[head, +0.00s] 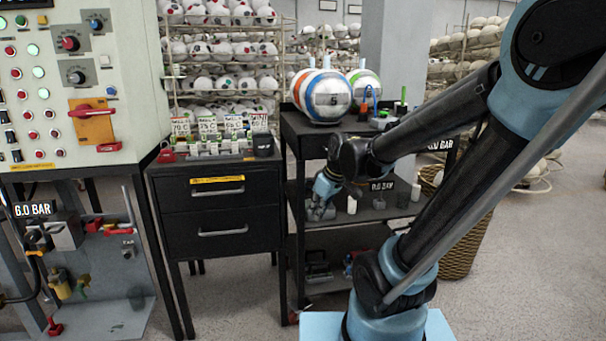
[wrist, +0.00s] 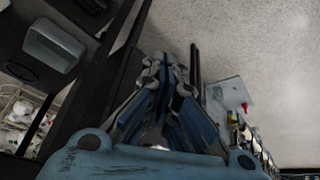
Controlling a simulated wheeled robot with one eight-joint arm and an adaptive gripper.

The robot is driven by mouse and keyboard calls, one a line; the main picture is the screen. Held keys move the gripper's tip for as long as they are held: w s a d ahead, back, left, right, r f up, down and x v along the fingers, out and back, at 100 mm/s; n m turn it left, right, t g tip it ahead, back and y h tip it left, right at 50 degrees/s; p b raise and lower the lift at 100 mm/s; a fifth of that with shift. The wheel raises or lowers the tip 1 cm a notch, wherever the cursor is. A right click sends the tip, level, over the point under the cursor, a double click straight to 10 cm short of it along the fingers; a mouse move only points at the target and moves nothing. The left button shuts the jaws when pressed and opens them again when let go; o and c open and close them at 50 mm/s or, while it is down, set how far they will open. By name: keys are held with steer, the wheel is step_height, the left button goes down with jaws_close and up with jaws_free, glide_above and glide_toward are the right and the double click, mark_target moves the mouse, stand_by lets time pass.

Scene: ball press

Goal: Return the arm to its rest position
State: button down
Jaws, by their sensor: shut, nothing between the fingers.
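My arm, black and light blue, fills the right side of the head view. It folds back from the upper right down to a joint in front of the shelf cart. My gripper (head: 318,212) hangs low in front of the cart's middle shelf, pointing down and to the left. In the wrist view my gripper (wrist: 172,68) shows its fingers brought together, with nothing held between them. Floor and dark furniture show beyond it.
A black shelf cart (head: 300,135) with balls (head: 322,97) on top stands behind my gripper. A black drawer cabinet (head: 215,215) and a control panel (head: 60,90) stand to the left. A wicker basket (head: 462,235) is at the right. Open floor (head: 240,300) lies in front.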

steer(key=s+d+f+m+g+h, duration=0.1)
steer(key=s+d+f+m+h, duration=0.2)
steer(key=s+d+m, duration=0.6)
steer(key=s+d+f, duration=0.1)
steer(key=s+d, duration=0.3)
steer(key=shift+d+f, duration=0.15)
steer(key=shift+d, duration=0.15)
steer(key=c, duration=2.1)
jaws_free()
steer(key=shift+s+d+f, duration=0.1)
steer(key=shift+s+d, duration=0.05)
steer(key=shift+s, duration=0.15)
steer(key=o, duration=0.4)
steer(key=shift+s+m, duration=0.1)
steer(key=shift+m, duration=0.2)
